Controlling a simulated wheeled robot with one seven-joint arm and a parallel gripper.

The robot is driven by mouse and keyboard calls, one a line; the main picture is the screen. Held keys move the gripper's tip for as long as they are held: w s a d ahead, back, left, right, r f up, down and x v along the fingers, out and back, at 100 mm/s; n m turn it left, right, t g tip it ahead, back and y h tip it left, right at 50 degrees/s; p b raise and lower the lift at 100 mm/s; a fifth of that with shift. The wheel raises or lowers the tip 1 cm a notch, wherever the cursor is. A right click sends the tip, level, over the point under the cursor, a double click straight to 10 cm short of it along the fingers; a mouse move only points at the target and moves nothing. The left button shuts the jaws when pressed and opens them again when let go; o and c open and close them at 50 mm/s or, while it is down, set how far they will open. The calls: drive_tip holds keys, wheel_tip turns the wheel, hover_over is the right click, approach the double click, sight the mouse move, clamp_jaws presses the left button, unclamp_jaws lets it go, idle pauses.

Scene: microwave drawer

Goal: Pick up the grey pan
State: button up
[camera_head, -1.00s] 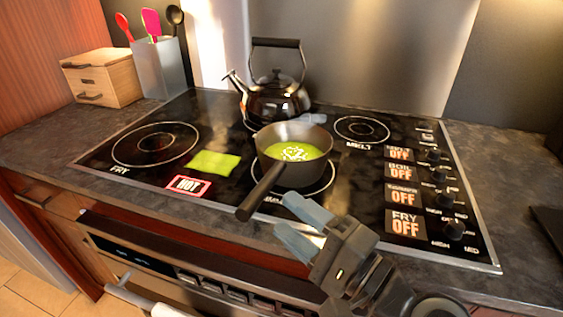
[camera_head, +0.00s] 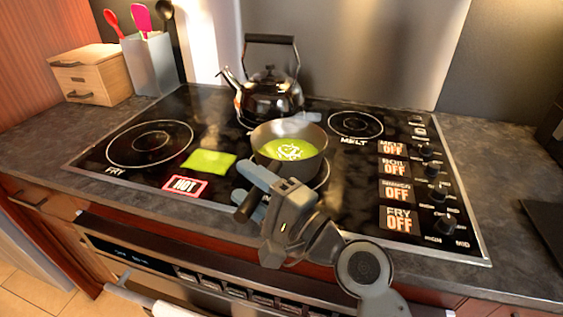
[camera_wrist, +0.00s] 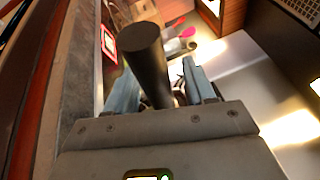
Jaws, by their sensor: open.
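The grey pan (camera_head: 289,158) sits on the front right burner of the stovetop, with green contents and a white pattern inside. Its dark handle (camera_head: 244,208) points toward the front left. My gripper (camera_head: 254,192) is open at the handle, its two blue-grey fingers on either side of it in the head view. In the wrist view the handle (camera_wrist: 146,58) rises between the two fingers, its round end toward the camera. Part of the handle is hidden behind my gripper. I cannot tell whether the fingers touch it.
A black kettle (camera_head: 268,97) stands behind the pan. A green square (camera_head: 209,160) and a red HOT sign (camera_head: 185,185) lie left of the pan. Control knobs (camera_head: 445,222) line the right edge. A wooden box (camera_head: 91,75) and a utensil holder (camera_head: 150,62) stand back left.

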drive_tip(key=shift+c, duration=0.2)
clamp_jaws()
